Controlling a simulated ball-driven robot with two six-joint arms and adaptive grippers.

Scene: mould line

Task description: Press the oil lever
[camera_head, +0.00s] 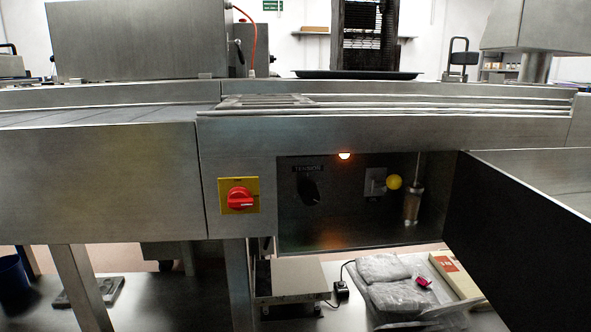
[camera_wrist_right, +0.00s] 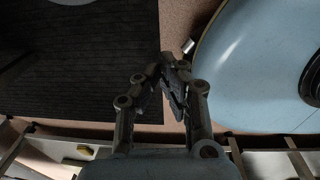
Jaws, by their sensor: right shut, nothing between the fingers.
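A short lever with a yellow ball knob (camera_head: 394,182) sits inside the open recess in the front of the steel machine. It is mounted on a small grey plate (camera_head: 375,182), left of an upright metal cylinder (camera_head: 412,200). I cannot read a label naming it as the oil lever. My right gripper (camera_wrist_right: 172,76) shows only in the right wrist view. It is shut and empty, over the floor, and the lever is not in that view. My left gripper is not in view.
A dark knob (camera_head: 310,188) labelled tension and a small lit lamp (camera_head: 344,156) share the recess. A red rotary switch (camera_head: 239,199) on a yellow plate is left of it. An open dark panel (camera_head: 515,225) juts out on the right. A dark ribbed mat (camera_wrist_right: 75,60) lies below my wrist.

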